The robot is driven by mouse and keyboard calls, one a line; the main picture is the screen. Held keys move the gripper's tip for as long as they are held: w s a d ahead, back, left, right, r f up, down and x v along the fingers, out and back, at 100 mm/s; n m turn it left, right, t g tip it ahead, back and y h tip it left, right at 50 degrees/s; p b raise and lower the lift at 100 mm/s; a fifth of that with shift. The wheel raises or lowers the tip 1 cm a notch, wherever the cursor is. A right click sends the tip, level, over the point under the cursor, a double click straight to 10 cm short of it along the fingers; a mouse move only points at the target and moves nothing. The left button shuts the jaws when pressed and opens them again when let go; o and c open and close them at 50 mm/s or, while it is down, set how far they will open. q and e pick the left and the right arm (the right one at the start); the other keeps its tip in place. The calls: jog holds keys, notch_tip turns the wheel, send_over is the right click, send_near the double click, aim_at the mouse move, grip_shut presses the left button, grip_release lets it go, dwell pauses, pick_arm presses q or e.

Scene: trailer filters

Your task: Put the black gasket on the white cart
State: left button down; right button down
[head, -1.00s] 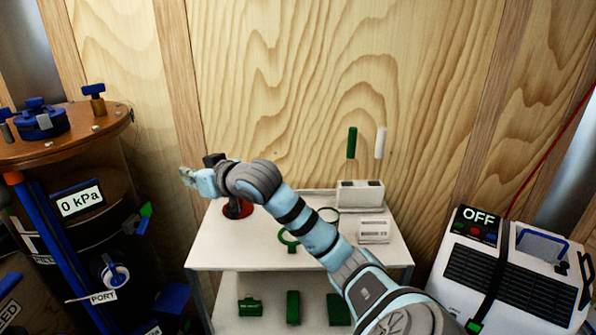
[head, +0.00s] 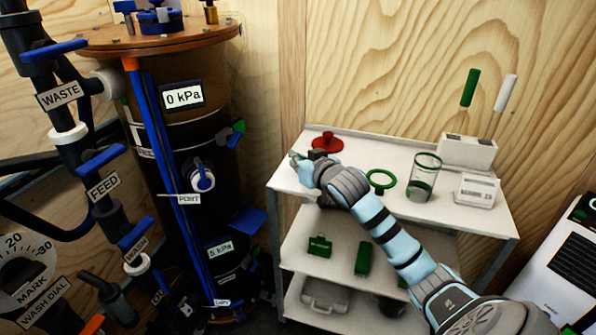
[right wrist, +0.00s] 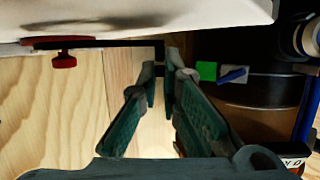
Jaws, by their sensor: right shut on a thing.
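The white cart (head: 340,190) stands against the wooden wall, its top shelf in plain view. My right gripper (head: 297,160) is at the left part of the cart top, beside the red knobbed disc. In the right wrist view my right gripper (right wrist: 163,80) is shut on a thin black piece (right wrist: 132,43), which looks like the black gasket seen edge-on. The piece reaches from the fingertips toward the white cart surface (right wrist: 170,14); I cannot tell whether it touches. In the head view I cannot make out the gasket. My left gripper is not in view.
On the cart top are the red disc (head: 327,143), a green ring (head: 380,180), a glass beaker (head: 424,178), a brush holder (head: 467,150) and a small white box (head: 476,190). A dark tank (head: 190,130) with pipes stands left. Green items sit on the lower shelf.

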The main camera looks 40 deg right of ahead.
jog(key=shift+f, duration=0.65)
jog(key=shift+r, duration=0.1)
jog(key=c, duration=1.8)
grip_release()
